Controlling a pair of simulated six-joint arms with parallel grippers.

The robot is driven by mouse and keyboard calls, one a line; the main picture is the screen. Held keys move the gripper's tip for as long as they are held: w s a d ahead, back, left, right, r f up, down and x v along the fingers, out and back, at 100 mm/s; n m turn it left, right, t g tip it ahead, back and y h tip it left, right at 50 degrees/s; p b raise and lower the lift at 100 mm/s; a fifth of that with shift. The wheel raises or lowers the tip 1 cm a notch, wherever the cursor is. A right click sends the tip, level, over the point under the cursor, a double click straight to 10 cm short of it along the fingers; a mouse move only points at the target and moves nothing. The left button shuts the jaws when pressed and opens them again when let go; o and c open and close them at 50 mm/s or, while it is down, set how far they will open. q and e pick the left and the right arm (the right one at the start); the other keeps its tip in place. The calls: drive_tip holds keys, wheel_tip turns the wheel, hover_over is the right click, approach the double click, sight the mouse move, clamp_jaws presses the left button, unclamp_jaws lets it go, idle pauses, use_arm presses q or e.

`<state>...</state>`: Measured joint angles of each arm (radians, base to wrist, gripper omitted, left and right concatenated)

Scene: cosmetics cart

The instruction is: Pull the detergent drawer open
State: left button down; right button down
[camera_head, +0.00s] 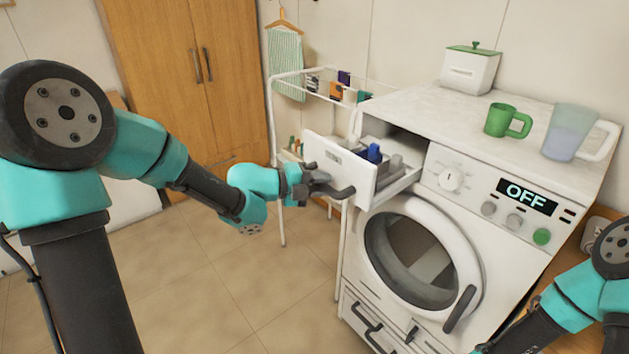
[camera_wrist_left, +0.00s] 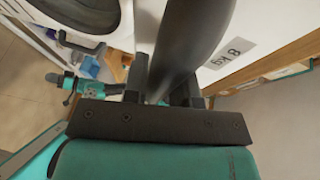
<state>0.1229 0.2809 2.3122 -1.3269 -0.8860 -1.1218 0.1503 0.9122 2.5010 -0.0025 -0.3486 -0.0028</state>
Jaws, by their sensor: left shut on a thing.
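The detergent drawer (camera_head: 335,165) is pulled out from the upper left of the white washing machine (camera_head: 560,235). Its inside shows a blue piece (camera_head: 374,153) and grey dividers. My left gripper (camera_head: 318,186) is shut on the dark drawer handle (camera_head: 343,192) at the drawer's front. In the left wrist view the dark handle (camera_wrist_left: 190,40) runs between the two fingers, beside the white drawer front (camera_wrist_left: 250,25) with an "8 kg" label. My right arm (camera_head: 575,305) is at the lower right; a small teal arm with a gripper (camera_wrist_left: 62,85) shows in the wrist view, its opening unclear.
The round washer door (camera_head: 425,250) is below the drawer. A green mug (camera_head: 505,120), a clear jug (camera_head: 568,130) and a white box (camera_head: 468,72) stand on top. A white rack (camera_head: 275,150) stands behind the drawer, and a wooden wardrobe (camera_head: 165,60) further back. The floor in front is clear.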

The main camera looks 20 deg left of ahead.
use_arm(q)
drive_tip(key=c, duration=0.9)
unclamp_jaws()
drive_tip(key=shift+a, duration=0.1)
drive_tip(key=v, duration=1.7)
drive_tip(key=shift+s+r, duration=0.1)
